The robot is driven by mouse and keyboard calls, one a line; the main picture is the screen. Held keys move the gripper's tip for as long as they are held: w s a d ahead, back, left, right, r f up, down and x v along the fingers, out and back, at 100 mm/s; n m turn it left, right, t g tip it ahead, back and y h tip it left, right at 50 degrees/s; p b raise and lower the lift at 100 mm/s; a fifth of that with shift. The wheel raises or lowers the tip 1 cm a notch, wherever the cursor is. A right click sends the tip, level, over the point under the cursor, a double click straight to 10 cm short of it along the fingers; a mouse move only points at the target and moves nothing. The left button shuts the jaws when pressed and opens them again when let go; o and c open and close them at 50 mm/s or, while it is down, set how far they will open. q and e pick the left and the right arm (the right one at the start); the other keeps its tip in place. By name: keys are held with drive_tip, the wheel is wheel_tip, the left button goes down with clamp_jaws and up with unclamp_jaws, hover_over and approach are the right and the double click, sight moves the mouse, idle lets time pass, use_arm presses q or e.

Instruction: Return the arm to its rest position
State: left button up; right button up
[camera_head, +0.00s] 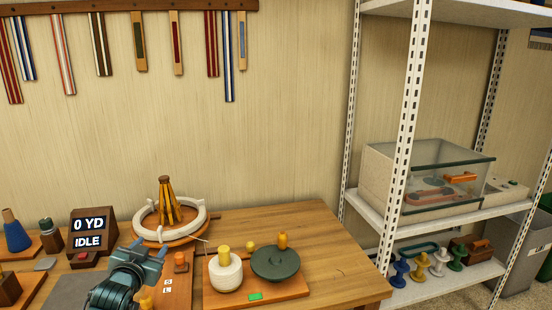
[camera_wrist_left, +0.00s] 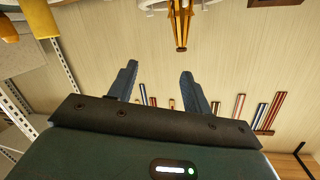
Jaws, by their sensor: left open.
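My left gripper (camera_head: 150,249) is over the front left part of the wooden table (camera_head: 335,262). It is open, with nothing between its fingers. In the left wrist view its two blue fingers (camera_wrist_left: 157,84) stand apart against the wall. Behind it in the head view is a white ring (camera_head: 202,222) around an orange-brown cone (camera_head: 168,205); the cone also shows at the top of the wrist view (camera_wrist_left: 181,25). My right gripper is not in view.
A board to the right holds a cream spool (camera_head: 226,272) and a dark green round lid (camera_head: 276,263). A display box (camera_head: 92,233) reads "0 YD IDLE". A small orange piece (camera_head: 181,262) stands close by. A white shelf rack (camera_head: 407,130) is right; the table's right end is clear.

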use_arm(q)
drive_tip(key=s+d+f+g+h, duration=0.1)
drive_tip(key=s+d+f, duration=0.4)
drive_tip(key=s+f, duration=0.25)
drive_tip(key=s+d+f+g+h, duration=0.1)
drive_tip(key=s+d+f+g, duration=0.1)
drive_tip(key=s+d+f, duration=0.45)
drive_tip(key=s+d+f+g+h, duration=0.1)
drive_tip(key=s+d+f, duration=0.1)
drive_tip(key=s, duration=0.8)
drive_tip(key=s+d+f+g+h, duration=0.1)
drive_tip(key=s+d, duration=0.3)
drive_tip(key=s, duration=0.7)
drive_tip(key=shift+s+f+g, duration=0.25)
drive_tip(key=shift+f+g, duration=0.05)
drive_tip(key=shift+f, duration=0.6)
drive_tip(key=shift+a, duration=0.1)
